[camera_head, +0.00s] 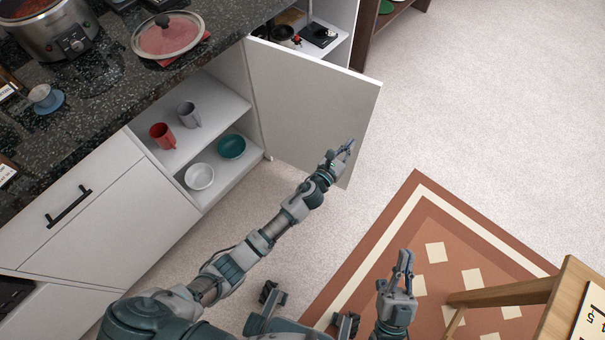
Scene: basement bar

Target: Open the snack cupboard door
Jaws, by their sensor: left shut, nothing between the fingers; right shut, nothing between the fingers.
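The white cupboard door (308,100) stands swung well open, out from the counter front. Its cupboard (213,97) is open to view; a red mug (162,135) and a grey mug (188,115) stand on the upper shelf, a white bowl (200,176) and a teal bowl (231,147) below. My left gripper (347,150) is shut and empty, in front of the door near its outer lower edge; I cannot tell if it touches. My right gripper (403,262) is shut and empty over the patterned rug.
A dark stone counter (105,95) holds a slow cooker (50,28) and a glass lid (167,35). A closed white cupboard with a black handle (68,207) is at left. A wooden table (560,300) stands at lower right on the rug (400,215). Pale carpet (490,110) is clear.

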